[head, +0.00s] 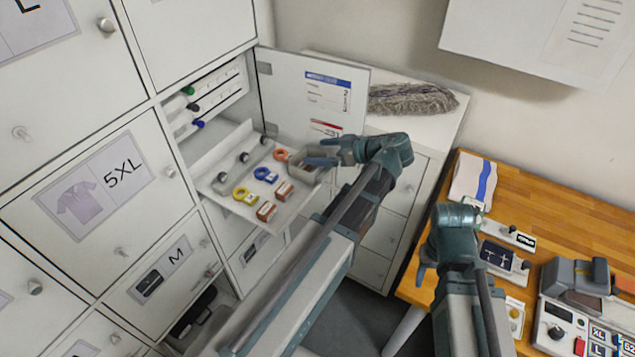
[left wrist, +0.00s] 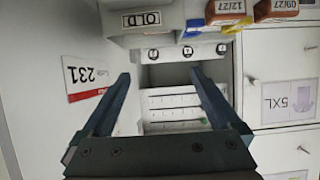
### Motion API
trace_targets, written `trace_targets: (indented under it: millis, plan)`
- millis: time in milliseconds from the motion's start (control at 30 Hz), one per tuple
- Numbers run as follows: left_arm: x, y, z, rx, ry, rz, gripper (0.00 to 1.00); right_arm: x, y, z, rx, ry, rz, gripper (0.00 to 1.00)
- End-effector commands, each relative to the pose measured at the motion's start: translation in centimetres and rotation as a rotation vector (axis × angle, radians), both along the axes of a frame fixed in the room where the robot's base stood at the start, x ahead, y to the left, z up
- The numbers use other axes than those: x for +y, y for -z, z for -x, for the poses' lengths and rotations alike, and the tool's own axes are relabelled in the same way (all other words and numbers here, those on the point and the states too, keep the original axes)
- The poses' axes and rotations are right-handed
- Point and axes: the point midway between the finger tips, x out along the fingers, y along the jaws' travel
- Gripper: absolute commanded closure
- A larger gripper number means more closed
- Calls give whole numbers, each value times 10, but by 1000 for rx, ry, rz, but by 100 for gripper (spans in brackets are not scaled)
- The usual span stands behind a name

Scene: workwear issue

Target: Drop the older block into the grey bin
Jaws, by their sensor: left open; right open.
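Two brown-orange blocks with white date labels sit on a pulled-out white shelf. In the left wrist view one block (left wrist: 228,11) reads 12/27 and the other (left wrist: 270,10) appears to read 09/27. In the head view, the 12/27 block (head: 284,189) is nearer the bin and the 09/27 block (head: 266,210) is nearer the front. The grey bin (head: 304,174) stands at the shelf's right end; its OLD label shows in the left wrist view (left wrist: 140,24). My left gripper (head: 322,152) is open and empty beside the bin. My right gripper (head: 426,262) is open over the bench's left edge.
Blue, yellow and orange tape rolls (head: 265,175) and small dark knobs share the shelf (head: 215,180). An open locker door (head: 300,95) stands behind it. Markers (head: 190,106) sit in a rack inside. A wooden bench (head: 540,190) with devices is at right.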

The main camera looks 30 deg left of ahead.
Motion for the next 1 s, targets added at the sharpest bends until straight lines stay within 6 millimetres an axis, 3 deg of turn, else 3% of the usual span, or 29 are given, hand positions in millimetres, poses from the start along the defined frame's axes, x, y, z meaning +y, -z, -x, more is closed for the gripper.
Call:
trace_targets:
  millis: [33, 200, 400, 1000]
  plan:
    - [-12, -10, 0, 0, 4, 0, 4, 0, -10, 0, 0, 1, 0, 50]
    - [-40, -23, 2, 0, 2, 0, 4, 0, -23, 0, 0, 2, -1, 50]
    - [-60, -31, 4, 1, 1, 1, 4, 0, -31, 0, 1, 1, -1, 50]
    - [-66, -32, 5, 0, -1, 0, 4, 0, -32, 0, 1, 0, 0, 50]
